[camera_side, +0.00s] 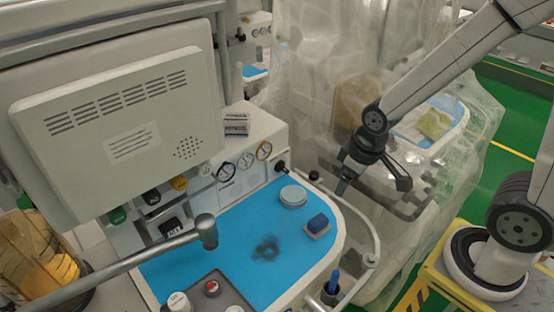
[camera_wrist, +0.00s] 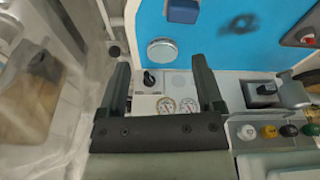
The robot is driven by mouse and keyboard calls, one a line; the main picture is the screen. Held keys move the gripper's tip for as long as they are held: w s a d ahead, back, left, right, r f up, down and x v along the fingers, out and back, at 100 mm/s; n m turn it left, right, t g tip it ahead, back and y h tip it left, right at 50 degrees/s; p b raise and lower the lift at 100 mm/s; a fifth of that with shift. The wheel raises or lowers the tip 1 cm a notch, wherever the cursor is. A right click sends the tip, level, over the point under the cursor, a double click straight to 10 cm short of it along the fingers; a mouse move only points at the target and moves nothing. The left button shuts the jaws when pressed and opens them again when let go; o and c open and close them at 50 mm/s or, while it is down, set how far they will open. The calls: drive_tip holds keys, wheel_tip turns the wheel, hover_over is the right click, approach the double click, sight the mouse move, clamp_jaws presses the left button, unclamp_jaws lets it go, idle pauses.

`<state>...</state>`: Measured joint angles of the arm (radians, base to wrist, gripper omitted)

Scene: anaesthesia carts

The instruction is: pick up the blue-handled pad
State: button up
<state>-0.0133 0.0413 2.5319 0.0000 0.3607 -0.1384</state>
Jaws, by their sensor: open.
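The blue-handled pad (camera_side: 317,226) lies on the blue tray surface (camera_side: 215,262), near its right edge. It has a blue block on a thin pale base. In the wrist view its blue handle (camera_wrist: 183,11) shows at the top edge, partly cut off. My gripper (camera_side: 372,190) is open and empty, above and to the right of the tray in the side view. In the wrist view my gripper's two fingers (camera_wrist: 162,78) are spread wide, with the pad beyond them. Nothing is between the fingers.
A round grey lid-like disc (camera_side: 293,196) sits behind the pad. A dark smudge (camera_side: 266,248) marks the tray. A metal rail (camera_side: 372,232) curves round the tray's right edge. A grey jointed bar (camera_side: 150,255) crosses at left. Gauges (camera_side: 245,161) line the cart's panel.

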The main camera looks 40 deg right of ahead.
sight(318, 219)
drive_tip(key=w+a+f+n, duration=0.1)
drive_tip(key=n, duration=0.3)
drive_tip(key=w+a+f+n+g, duration=0.1)
drive_tip(key=f+n, duration=0.1)
drive_tip(key=n, duration=0.1)
drive_tip(key=w+a+f+n, duration=0.1)
drive_tip(key=n, duration=0.3)
drive_tip(key=shift+f+n+g, duration=0.25)
drive_tip(key=shift+n+g, duration=0.05)
drive_tip(key=shift+g, duration=0.1)
drive_tip(key=n, duration=0.1)
drive_tip(key=f+n, duration=0.1)
drive_tip(key=n, duration=0.1)
drive_tip(key=shift+w+a+f+n+g, duration=0.3)
drive_tip(key=shift+w+a, duration=0.1)
drive_tip(key=shift+f, duration=1.3)
drive_tip(key=shift+f, duration=0.15)
drive_tip(key=shift+f, duration=2.45)
clamp_jaws()
